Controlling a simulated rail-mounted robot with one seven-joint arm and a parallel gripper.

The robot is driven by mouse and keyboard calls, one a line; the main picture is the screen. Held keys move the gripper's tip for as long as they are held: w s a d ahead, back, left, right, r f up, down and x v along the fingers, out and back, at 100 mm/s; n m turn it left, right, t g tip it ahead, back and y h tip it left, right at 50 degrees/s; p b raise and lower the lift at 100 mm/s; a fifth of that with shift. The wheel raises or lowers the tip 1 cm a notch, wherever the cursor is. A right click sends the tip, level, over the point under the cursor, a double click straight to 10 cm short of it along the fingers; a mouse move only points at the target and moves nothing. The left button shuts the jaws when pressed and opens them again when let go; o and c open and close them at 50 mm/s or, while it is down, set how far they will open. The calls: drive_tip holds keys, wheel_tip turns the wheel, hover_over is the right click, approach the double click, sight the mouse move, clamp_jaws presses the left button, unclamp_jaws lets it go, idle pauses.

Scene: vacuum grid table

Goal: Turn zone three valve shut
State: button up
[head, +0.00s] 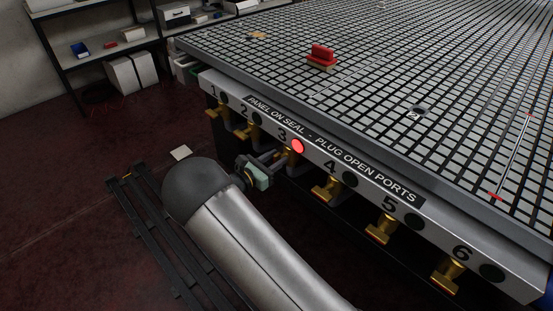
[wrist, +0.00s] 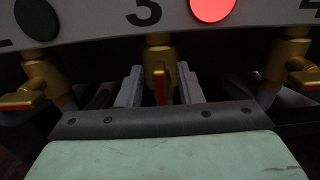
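The zone three valve (head: 291,158) is a brass valve under the number 3 on the table's front panel. Its round lamp (head: 298,146) glows red. In the wrist view, the valve's handle (wrist: 160,88) is brass with a red stripe and points toward the camera. My gripper (head: 279,160) is at this valve. In the wrist view, my gripper (wrist: 161,88) has one finger on each side of the handle, with dark gaps visible between fingers and handle. It is open around the handle and does not appear to touch it. The head view partly hides the valve behind my gripper.
Neighbouring brass valves two (wrist: 38,85) and four (wrist: 288,72) stand on either side, with dark lamps. The panel (head: 340,160) runs above them. Shelves (head: 110,45) stand at the back left.

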drive_tip(key=shift+w+d, duration=0.3)
clamp_jaws()
